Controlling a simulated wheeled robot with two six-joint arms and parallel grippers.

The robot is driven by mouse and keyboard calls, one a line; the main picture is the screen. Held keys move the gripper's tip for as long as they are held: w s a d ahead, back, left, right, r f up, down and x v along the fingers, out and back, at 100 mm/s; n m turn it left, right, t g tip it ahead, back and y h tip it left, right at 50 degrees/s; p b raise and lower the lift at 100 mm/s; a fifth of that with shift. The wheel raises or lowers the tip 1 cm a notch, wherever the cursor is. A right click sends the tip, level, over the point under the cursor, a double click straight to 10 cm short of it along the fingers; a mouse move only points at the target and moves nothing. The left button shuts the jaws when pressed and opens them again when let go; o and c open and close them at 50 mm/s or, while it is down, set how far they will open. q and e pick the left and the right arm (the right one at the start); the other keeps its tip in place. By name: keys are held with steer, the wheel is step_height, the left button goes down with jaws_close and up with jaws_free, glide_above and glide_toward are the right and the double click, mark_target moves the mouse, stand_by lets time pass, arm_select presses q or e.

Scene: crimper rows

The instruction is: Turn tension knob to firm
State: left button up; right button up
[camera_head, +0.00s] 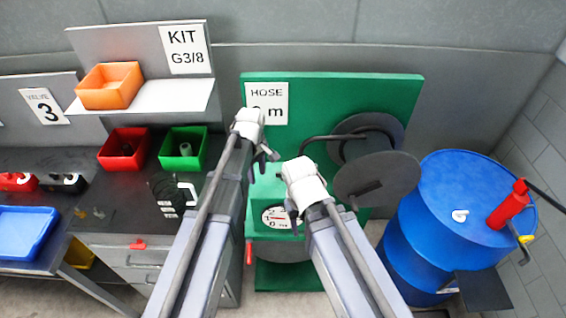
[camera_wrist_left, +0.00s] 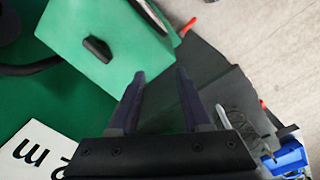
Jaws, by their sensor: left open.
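A black elongated knob (camera_wrist_left: 97,48) sits on the green face of the machine's box (camera_wrist_left: 110,30) in the left wrist view. I take it to be the tension knob; no firm mark is readable. In the head view the green box (camera_head: 266,190) stands below the hose board, and I cannot make out the knob there. My left gripper (camera_head: 265,158) is in front of the board, above the box. In the left wrist view my left gripper (camera_wrist_left: 160,72) is open and empty, its fingertips apart from the knob.
A dial (camera_head: 283,217) is on the box's front. A dark reel (camera_head: 375,180) with a black hose stands right of it, then a blue drum (camera_head: 435,225) with a red pump (camera_head: 510,203). Left is a dark bench (camera_head: 125,192) with red (camera_head: 125,150) and green bins (camera_head: 184,150).

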arm_select(q)
steer(key=w+d+n, duration=0.7)
steer(key=w+d, duration=0.1)
steer(key=shift+d, duration=0.2)
steer(key=shift+s+f, duration=0.1)
steer(key=shift+f, duration=0.05)
step_height(320, 180, down, 8)
steer(key=b, duration=0.8)
steer(key=shift+r, duration=0.2)
jaws_close()
